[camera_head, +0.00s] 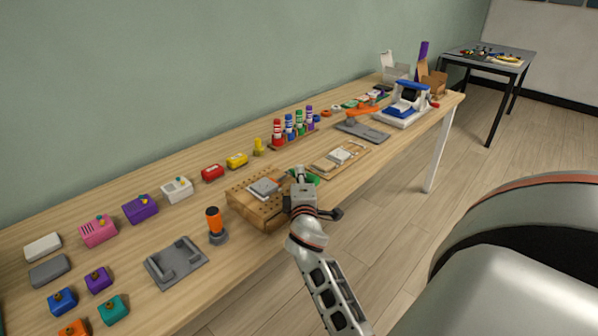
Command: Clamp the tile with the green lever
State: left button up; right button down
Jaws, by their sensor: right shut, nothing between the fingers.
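A light grey tile (264,187) lies on top of a wooden block with rows of holes (244,205). A green piece (314,180), which looks like part of the green lever, shows just right of my right gripper (299,172). The gripper is shut and empty at the block's right end, beside the tile. It hides most of the lever and part of the clamp, so I cannot tell whether it touches the lever or how the clamp sits on the tile. My left gripper is not in view.
An orange-topped cylinder (214,223) and a grey fixture (176,262) stand left of the block. A wooden tray (325,168) lies to its right, with an orange-handled tool (362,120) beyond. Several coloured boxes line the table's left half. Bare table (120,180) shows behind them.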

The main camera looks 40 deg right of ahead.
jog(key=shift+r, duration=0.1)
dwell(0.4)
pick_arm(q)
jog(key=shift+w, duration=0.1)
pick_arm(e)
notch_tip(320, 180, up, 10)
dwell(0.4)
dwell(0.4)
